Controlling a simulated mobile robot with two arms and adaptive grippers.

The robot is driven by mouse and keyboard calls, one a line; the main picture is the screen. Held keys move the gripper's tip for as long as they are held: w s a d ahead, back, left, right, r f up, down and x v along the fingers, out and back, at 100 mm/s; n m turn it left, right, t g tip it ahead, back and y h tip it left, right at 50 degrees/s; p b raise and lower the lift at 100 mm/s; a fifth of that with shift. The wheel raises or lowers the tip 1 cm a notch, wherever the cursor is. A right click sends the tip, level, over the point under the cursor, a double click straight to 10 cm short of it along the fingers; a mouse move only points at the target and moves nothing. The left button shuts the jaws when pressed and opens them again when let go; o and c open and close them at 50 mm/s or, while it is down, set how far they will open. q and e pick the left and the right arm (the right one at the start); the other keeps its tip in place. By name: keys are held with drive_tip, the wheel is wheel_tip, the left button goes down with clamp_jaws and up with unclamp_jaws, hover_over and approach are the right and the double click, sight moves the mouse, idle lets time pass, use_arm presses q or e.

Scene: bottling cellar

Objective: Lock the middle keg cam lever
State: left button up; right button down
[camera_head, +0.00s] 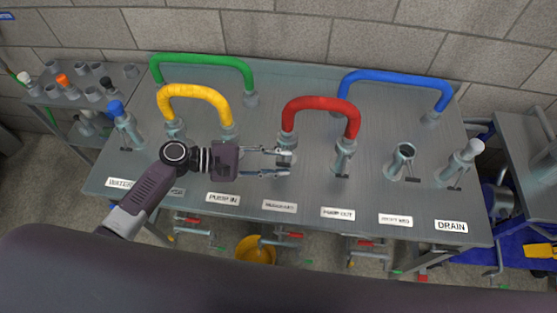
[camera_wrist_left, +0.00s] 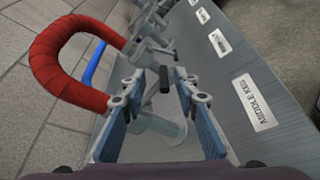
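The middle keg coupling stands behind its label (camera_head: 280,206); the label also shows in the left wrist view (camera_wrist_left: 255,103). One end of the red hose (camera_head: 320,103) joins this coupling, and the hose arches at the left in the wrist view (camera_wrist_left: 48,65). A dark-gripped cam lever (camera_wrist_left: 164,79) sticks out by the grey coupling (camera_wrist_left: 158,135), between and just beyond my fingers. My left gripper (camera_head: 283,163) is open, its fingers on either side of the coupling. Whether a finger touches the lever cannot be told. My right gripper is not in view.
The neighbouring coupling (camera_head: 343,158) at the hose's other end is close on the right. Yellow (camera_head: 195,92), green (camera_head: 205,60) and blue (camera_head: 395,78) hoses arch over the grey table (camera_head: 310,230). An open port (camera_head: 403,158) and a capped drain (camera_head: 462,160) stand further right.

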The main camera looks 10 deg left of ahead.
use_arm(q)
clamp_jaws()
drive_tip(key=shift+s+f+b, duration=0.15)
drive_tip(key=shift+f+b, duration=0.05)
drive_tip(key=shift+b, duration=0.15)
drive_tip(key=shift+f+b, duration=0.2)
drive_tip(key=shift+b, duration=0.15)
drive_tip(key=shift+s+f+m+b, duration=0.15)
drive_tip(key=shift+f+m+b, duration=0.1)
drive_tip(key=shift+m+b, duration=0.2)
wheel_tip(320, 180, down, 4)
drive_tip(key=m+t+h+b, duration=0.1)
drive_tip(key=m+t+b, duration=0.1)
drive_tip(key=b, duration=0.9)
drive_tip(key=shift+s+r+m+b, duration=0.1)
drive_tip(key=shift+m+b, duration=0.25)
drive_tip(key=shift+m, duration=0.5)
drive_tip(key=shift+m+h+b, duration=0.3)
drive_tip(key=shift+m+b, duration=0.1)
drive_tip(key=shift+b, duration=0.6)
